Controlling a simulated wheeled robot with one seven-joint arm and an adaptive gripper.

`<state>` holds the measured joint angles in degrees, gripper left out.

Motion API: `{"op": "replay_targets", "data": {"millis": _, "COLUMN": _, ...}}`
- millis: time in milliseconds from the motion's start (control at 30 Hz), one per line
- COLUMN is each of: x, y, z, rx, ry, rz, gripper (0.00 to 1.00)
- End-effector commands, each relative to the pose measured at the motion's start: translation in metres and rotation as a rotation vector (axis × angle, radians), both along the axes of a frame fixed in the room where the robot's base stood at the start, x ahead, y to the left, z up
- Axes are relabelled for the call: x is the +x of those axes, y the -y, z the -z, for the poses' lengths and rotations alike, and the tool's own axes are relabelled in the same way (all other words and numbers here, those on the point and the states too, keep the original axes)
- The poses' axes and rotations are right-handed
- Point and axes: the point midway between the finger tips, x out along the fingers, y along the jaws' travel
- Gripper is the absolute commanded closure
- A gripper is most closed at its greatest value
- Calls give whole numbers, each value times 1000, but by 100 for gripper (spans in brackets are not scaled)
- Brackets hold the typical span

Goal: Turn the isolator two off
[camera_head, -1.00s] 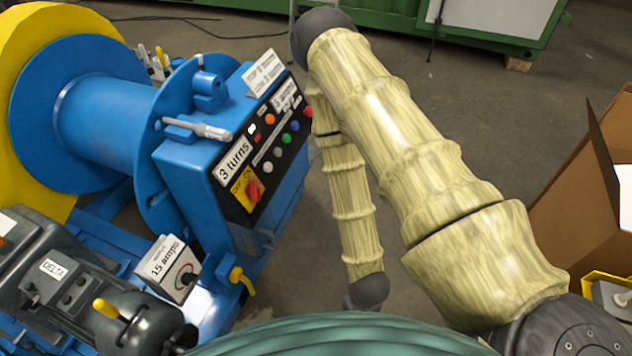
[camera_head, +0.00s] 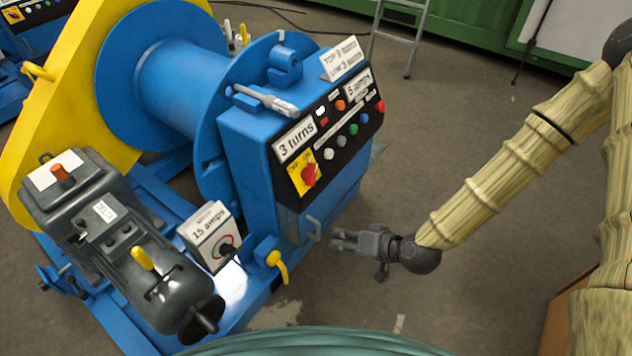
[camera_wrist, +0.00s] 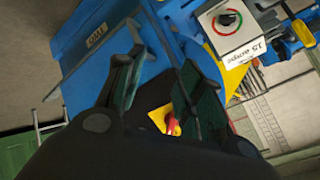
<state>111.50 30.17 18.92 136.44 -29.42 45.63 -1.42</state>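The isolator's red rotary switch (camera_head: 309,175) sits on a yellow OFF/ON plate (camera_head: 298,186) on the front of the blue machine's dark control panel. I cannot tell which mark its handle points at. My gripper (camera_head: 334,239) is below and right of the switch in the head view, apart from it, fingers pointing left. In the wrist view my gripper (camera_wrist: 162,68) is open and empty. The red switch (camera_wrist: 173,127) and yellow plate (camera_wrist: 158,117) show between its fingers, partly hidden. A label that seems to read TWO (camera_wrist: 97,36) is on a blue face there.
A gauge box marked 15 amps (camera_head: 211,236), a grey motor (camera_head: 120,250) and a yellow-handled valve (camera_head: 278,263) stand left of my gripper. A second machine with a red switch (camera_head: 13,16) is at the far upper left. Open floor lies right of the machine.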

Motion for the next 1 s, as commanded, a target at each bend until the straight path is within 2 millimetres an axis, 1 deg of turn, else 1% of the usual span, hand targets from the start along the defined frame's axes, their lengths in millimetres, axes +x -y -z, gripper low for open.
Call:
{"op": "replay_targets", "data": {"millis": 33, "x": 18, "y": -2, "z": -12, "rx": 38, "ry": 56, "rz": 7, "gripper": 62}}
{"op": "replay_targets", "data": {"millis": 100, "x": 37, "y": -5, "z": -33, "rx": 83, "ry": 127, "rz": 9, "gripper": 62}}
{"op": "replay_targets", "data": {"millis": 200, "x": 60, "y": -6, "z": -61, "rx": 134, "ry": 216, "rz": 11, "gripper": 62}}
{"op": "replay_targets", "data": {"millis": 300, "x": 75, "y": -6, "z": -83, "rx": 167, "ry": 282, "rz": 14, "gripper": 62}}
{"op": "replay_targets", "data": {"millis": 400, "x": 82, "y": -5, "z": -96, "rx": 187, "ry": 320, "rz": 14, "gripper": 62}}
{"op": "replay_targets", "data": {"millis": 500, "x": 87, "y": -7, "z": -101, "rx": 195, "ry": 336, "rz": 13, "gripper": 62}}
{"op": "replay_targets", "data": {"millis": 667, "x": 96, "y": -16, "z": -97, "rx": 193, "ry": 336, "rz": 11, "gripper": 62}}
{"op": "replay_targets", "data": {"millis": 1000, "x": 133, "y": -53, "z": -81, "rx": 193, "ry": 336, "rz": 11, "gripper": 62}}
